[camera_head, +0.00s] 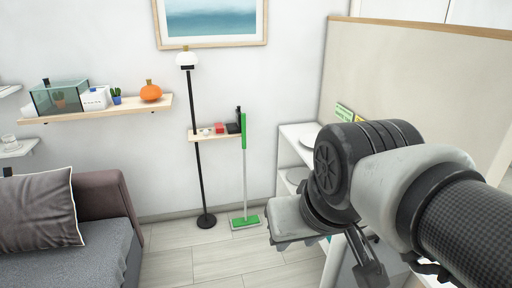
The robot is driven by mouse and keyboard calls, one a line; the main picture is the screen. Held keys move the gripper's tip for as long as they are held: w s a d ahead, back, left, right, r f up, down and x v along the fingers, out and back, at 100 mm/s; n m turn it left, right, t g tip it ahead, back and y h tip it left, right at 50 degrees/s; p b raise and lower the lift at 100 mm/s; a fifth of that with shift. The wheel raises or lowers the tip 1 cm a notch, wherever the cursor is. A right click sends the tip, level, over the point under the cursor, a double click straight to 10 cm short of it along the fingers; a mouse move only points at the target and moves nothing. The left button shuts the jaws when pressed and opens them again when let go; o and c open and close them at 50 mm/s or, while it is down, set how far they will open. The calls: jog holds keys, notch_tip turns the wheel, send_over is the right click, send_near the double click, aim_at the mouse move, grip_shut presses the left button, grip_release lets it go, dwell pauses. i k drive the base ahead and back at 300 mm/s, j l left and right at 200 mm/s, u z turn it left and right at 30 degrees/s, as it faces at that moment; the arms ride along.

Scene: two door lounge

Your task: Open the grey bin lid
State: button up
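My arm comes in from the right and hides much of the lower right. My gripper (372,268) points down near the bottom edge. One dark finger shows clearly, but the other is mostly hidden, so I cannot tell whether it is open or shut. A grey surface (350,275) shows in part behind and below the finger. It may be the grey bin, but its lid and outline are hidden or cut off by the frame. I cannot tell whether the finger touches it.
A white shelf unit (298,134) stands behind my arm, against a beige partition (420,80). A green mop (246,222) and a black floor lamp (198,150) stand at the back wall. A grey sofa (85,262) is at left. Floor (190,262) between is clear.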

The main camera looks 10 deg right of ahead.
aim_at(391, 258)
jog(key=i+j+z, duration=0.1)
jog(key=i+z, duration=0.3)
jog(key=i+j+z, duration=0.4)
jog(key=i, duration=0.2)
jog(key=i+j+z, duration=0.25)
jog(key=z, duration=0.2)
jog(key=i+j+z, duration=0.55)
jog(key=j+z, duration=0.3)
jog(key=i+j+z, duration=0.15)
jog(key=j+z, duration=0.25)
